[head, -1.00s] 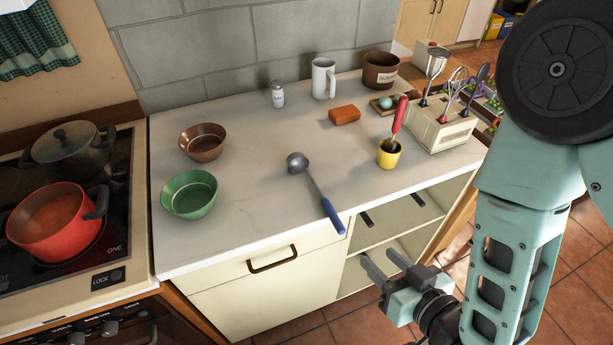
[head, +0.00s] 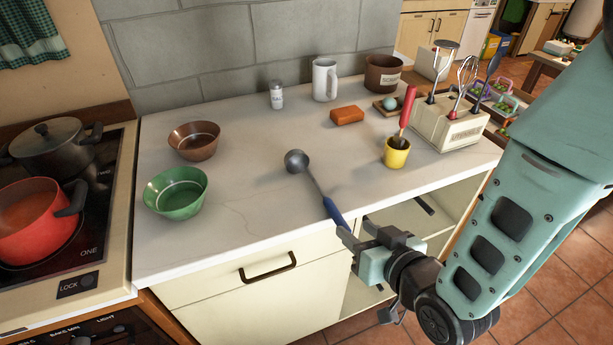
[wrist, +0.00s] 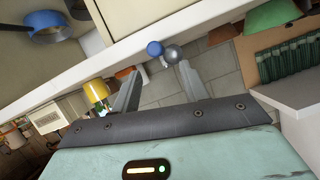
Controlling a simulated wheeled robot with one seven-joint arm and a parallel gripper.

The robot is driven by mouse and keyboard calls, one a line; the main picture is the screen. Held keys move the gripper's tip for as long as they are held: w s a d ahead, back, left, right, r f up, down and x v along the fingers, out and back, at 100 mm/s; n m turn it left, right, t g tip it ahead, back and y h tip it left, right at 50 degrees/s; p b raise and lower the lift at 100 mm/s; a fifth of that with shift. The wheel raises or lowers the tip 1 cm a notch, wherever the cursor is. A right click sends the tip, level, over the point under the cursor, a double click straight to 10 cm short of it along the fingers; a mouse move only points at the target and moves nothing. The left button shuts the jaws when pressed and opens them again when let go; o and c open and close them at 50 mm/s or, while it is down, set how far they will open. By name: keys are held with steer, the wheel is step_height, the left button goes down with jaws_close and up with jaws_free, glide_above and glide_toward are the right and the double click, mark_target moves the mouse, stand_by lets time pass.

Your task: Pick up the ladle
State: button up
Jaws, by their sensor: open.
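The ladle (head: 314,184) lies on the pale countertop with its grey bowl toward the back. Its blue handle end points to the front edge, at or slightly over it. My gripper (head: 356,229) is open and empty at the counter's front edge, close to the handle end. In the head view one finger overlaps the handle tip, and I cannot tell whether they touch. In the wrist view the ladle (wrist: 155,48) shows end-on, blue handle tip and grey bowl, just beyond and between the open fingers (wrist: 160,70).
Green bowl (head: 176,194) and brown bowl (head: 194,141) stand left of the ladle. A yellow cup (head: 396,153) with a red-handled tool and an orange block (head: 347,115) are to the right. A utensil holder (head: 447,127) stands far right. The drawer handle (head: 268,268) is below.

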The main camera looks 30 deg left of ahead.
mark_target(342, 219)
steer(key=shift+p+x, duration=1.15)
steer(key=shift+x, duration=2.1)
steer(key=shift+d+f, duration=0.1)
steer(key=shift+f, duration=0.05)
jaws_close()
